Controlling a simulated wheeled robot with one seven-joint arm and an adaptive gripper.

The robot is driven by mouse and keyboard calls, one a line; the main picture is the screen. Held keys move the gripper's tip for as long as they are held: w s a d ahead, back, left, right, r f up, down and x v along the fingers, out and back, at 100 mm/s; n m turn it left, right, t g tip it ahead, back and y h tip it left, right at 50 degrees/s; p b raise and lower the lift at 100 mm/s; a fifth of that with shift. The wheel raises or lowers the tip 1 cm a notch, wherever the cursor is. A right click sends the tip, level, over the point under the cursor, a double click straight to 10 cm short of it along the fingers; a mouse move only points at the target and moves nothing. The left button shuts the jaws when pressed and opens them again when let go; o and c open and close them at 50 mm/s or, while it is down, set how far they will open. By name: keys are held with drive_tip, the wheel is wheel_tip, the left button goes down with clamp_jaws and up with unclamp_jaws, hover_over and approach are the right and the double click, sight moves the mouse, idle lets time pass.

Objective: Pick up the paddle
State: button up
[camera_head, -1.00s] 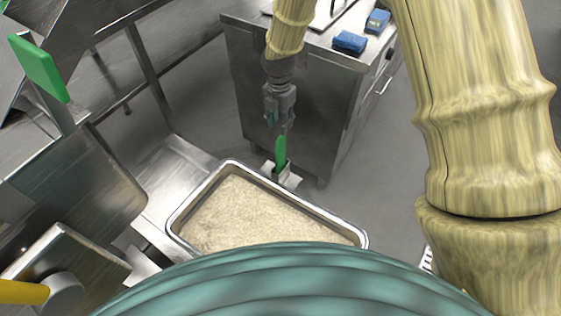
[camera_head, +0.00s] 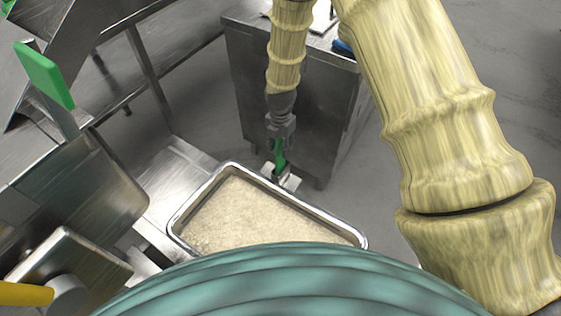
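The paddle (camera_head: 280,156) shows as a green handle standing upright in a small metal holder (camera_head: 291,183) behind the far edge of the rice tray. Its lower part is hidden in the holder. My gripper (camera_head: 279,140) points down from above and its fingers are at the top of the green handle, overlapping it in the picture. The fingers are small and dark here, so I cannot tell whether they are closed on the handle.
A metal tray (camera_head: 352,236) full of rice stands in front of the holder. A steel cabinet (camera_head: 245,65) stands behind.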

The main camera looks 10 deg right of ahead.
clamp_jaws()
drive_tip(key=shift+r, duration=0.15)
